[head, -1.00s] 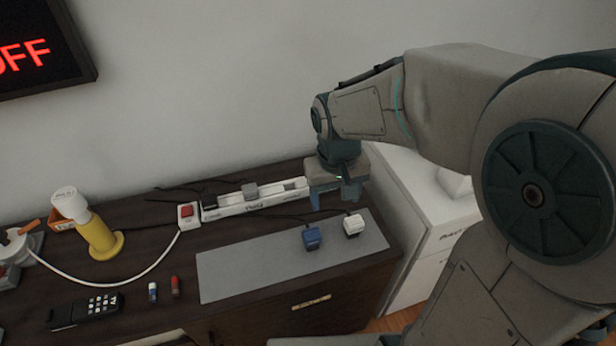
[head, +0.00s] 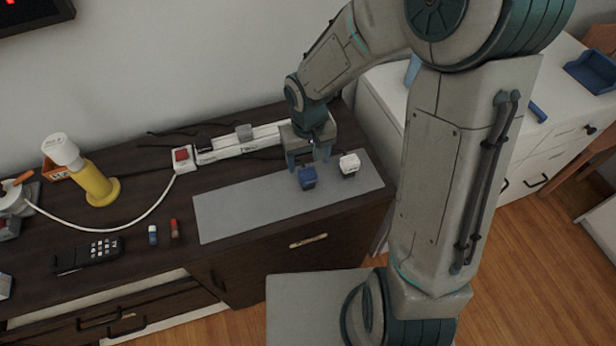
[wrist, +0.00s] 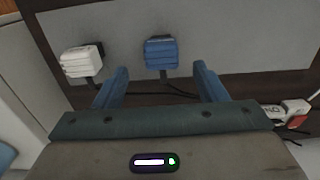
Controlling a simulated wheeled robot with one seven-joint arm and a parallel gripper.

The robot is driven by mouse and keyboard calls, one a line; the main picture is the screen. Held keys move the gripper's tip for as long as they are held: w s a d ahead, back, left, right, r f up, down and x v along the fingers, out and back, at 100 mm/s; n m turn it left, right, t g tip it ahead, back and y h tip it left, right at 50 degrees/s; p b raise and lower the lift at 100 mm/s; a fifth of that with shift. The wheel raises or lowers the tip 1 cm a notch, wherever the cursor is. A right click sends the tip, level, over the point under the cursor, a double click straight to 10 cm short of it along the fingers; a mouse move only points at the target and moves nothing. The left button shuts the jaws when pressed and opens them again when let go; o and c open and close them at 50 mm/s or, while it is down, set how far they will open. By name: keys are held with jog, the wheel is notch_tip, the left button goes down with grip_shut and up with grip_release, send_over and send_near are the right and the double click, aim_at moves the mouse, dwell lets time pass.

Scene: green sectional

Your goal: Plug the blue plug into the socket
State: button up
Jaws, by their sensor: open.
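The blue plug (head: 307,177) stands on the grey mat (head: 235,210) on the dark cabinet. A white plug (head: 349,164) stands to its right. My gripper (head: 309,160) is open and empty, pointing down just behind and above the blue plug. In the wrist view, the blue plug (wrist: 161,53) lies beyond the gap between the blue fingers (wrist: 160,85), and the white plug (wrist: 82,60) is to the left. The white power strip (head: 235,146) lies behind the mat with a grey plug (head: 244,132) in it. My gripper hides the strip's right end.
A red switch (head: 182,155) is at the strip's left end. A white cabinet (head: 480,120) stands right. The mat's left part is clear.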

aim_at(307, 172)
notch_tip(307, 172, down, 5)
jog(key=shift+a, duration=0.15)
jog(key=shift+c, duration=0.3)
jog(key=c, duration=1)
jog(key=shift+r, duration=0.1)
